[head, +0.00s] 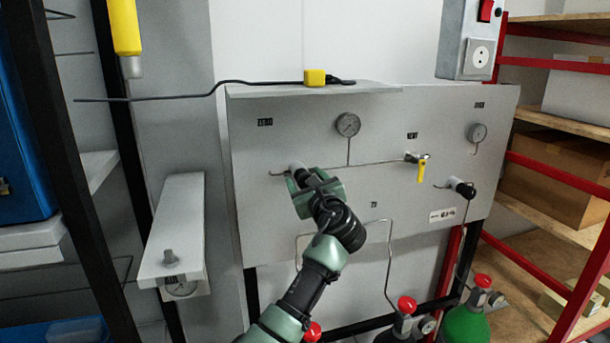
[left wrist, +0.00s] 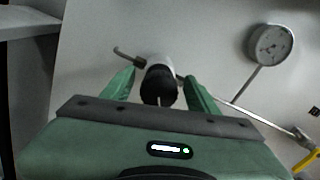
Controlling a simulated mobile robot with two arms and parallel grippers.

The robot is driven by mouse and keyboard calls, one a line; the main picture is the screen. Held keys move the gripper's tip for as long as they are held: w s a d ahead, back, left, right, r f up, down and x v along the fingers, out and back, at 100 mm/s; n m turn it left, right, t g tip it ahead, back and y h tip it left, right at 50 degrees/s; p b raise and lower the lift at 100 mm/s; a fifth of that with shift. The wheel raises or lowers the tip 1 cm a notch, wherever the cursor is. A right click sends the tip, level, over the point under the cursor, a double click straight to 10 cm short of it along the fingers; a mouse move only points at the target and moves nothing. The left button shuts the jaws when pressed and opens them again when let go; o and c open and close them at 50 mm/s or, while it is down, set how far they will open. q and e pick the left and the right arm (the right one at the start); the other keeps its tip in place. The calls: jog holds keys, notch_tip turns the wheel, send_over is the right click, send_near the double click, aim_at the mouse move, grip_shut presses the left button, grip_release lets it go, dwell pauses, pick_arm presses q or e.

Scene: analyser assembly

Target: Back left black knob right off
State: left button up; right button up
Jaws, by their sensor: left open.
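The left black knob (left wrist: 159,86) sits on a pale valve body on the grey panel (head: 300,215). In the left wrist view it lies between the two green fingers of my left gripper (left wrist: 160,88). The fingers stand apart, one on each side of the knob. In the head view my left gripper (head: 308,180) is at the panel's left part and covers the black knob; only part of the pale valve body (head: 296,168) shows. A second black knob (head: 465,189) is on the panel's right side. My right gripper is not in view.
A pressure gauge (head: 348,125) and a yellow-handled valve (head: 422,172) are right of my left gripper. Thin pipes run along the panel. Gas cylinders with red caps (head: 407,305) stand below. A small grey shelf box (head: 175,235) is to the left.

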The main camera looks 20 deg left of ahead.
pick_arm(q)
jog(key=shift+w, duration=0.1)
grip_shut()
jog(key=shift+f+n, duration=0.1)
jog(key=shift+n, duration=0.2)
